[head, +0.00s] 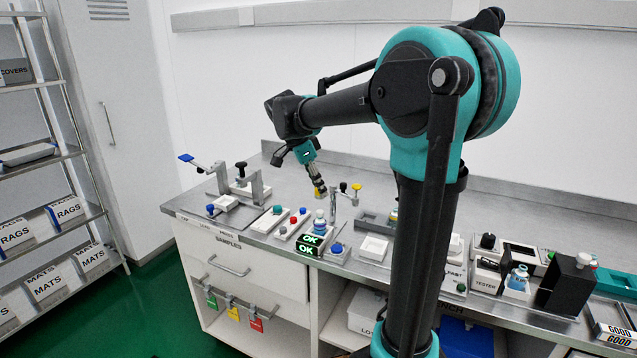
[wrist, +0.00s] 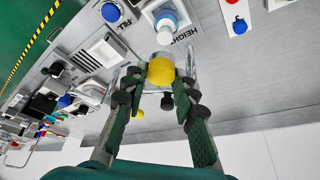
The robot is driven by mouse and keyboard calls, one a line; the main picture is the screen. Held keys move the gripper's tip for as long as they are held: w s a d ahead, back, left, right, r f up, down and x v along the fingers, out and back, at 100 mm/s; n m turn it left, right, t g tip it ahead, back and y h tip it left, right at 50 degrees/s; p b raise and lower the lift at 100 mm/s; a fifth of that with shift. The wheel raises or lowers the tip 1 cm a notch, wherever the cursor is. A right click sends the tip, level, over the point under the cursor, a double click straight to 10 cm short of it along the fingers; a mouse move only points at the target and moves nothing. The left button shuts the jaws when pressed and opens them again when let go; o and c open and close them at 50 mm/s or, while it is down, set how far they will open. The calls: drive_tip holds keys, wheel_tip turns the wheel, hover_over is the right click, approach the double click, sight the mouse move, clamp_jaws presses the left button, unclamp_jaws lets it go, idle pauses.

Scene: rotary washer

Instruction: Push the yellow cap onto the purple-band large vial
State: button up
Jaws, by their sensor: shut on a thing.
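My gripper (wrist: 160,88) is shut on the yellow cap (wrist: 161,71), which shows between its fingertips in the wrist view. In the head view my gripper (head: 320,191) hangs above the bench, with the yellow cap (head: 317,192) at its tip. A vial with a pale top and blue body (wrist: 168,20) stands in a white holder beyond the cap in the wrist view. A vial also shows below the gripper in the head view (head: 320,218). The cap and this vial look apart. I cannot make out a purple band on any vial.
A post with a yellow knob (head: 356,187) and a black knob (head: 343,187) stands just right of the gripper. Green OK displays (head: 311,240) are at the bench front. The bench behind is clear.

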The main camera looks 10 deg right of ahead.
sight(321, 211)
drive_tip(key=shift+f, duration=3.05)
drive_tip(key=shift+f, duration=0.35)
idle(0.9)
drive_tip(key=shift+f, duration=0.2)
drive_tip(key=shift+c, duration=0.6)
drive_tip(key=o, duration=0.9)
